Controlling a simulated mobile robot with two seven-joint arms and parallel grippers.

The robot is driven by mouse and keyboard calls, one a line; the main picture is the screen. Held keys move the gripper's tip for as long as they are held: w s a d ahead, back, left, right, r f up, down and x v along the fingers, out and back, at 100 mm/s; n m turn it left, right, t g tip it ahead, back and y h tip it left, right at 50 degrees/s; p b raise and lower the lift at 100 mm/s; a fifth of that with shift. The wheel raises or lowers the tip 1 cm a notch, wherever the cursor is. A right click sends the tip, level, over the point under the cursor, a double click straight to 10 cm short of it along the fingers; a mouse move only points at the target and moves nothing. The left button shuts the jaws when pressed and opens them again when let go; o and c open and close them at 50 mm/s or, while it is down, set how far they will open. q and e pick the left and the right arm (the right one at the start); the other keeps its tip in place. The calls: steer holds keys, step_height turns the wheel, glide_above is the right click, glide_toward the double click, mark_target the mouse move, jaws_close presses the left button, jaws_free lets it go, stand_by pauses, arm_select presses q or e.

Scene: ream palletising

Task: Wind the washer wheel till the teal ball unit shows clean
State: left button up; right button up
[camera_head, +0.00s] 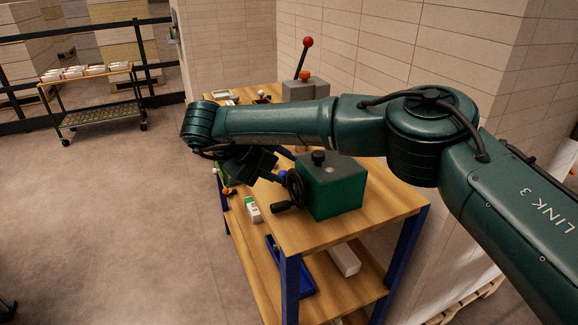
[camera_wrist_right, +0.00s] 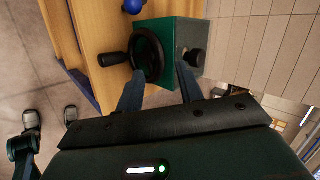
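The washer is a green box (camera_head: 336,188) with a black knob on top, standing on the wooden bench. Its black hand wheel (camera_head: 296,188) with a crank handle (camera_head: 283,207) is on the left side. In the right wrist view the wheel (camera_wrist_right: 148,54) and handle (camera_wrist_right: 113,59) show beside the box (camera_wrist_right: 180,35). My right gripper (camera_head: 281,176) is by the wheel; in the wrist view its two fingers (camera_wrist_right: 160,72) are apart near the wheel's rim, with nothing clearly held. Contact cannot be told. No teal ball unit is clearly identifiable. My left gripper is out of view.
The bench (camera_head: 390,205) has a lower shelf with a blue tray (camera_head: 290,268). A white and green carton (camera_head: 252,210) is at its left edge. A grey box with a red-knobbed lever (camera_head: 305,88) stands behind. A blue ball (camera_wrist_right: 133,5) shows near the wheel. Open floor is left.

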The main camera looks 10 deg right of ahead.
mark_target(294, 173)
steer(key=shift+x, duration=1.8)
steer(key=shift+c, duration=0.6)
jaws_close()
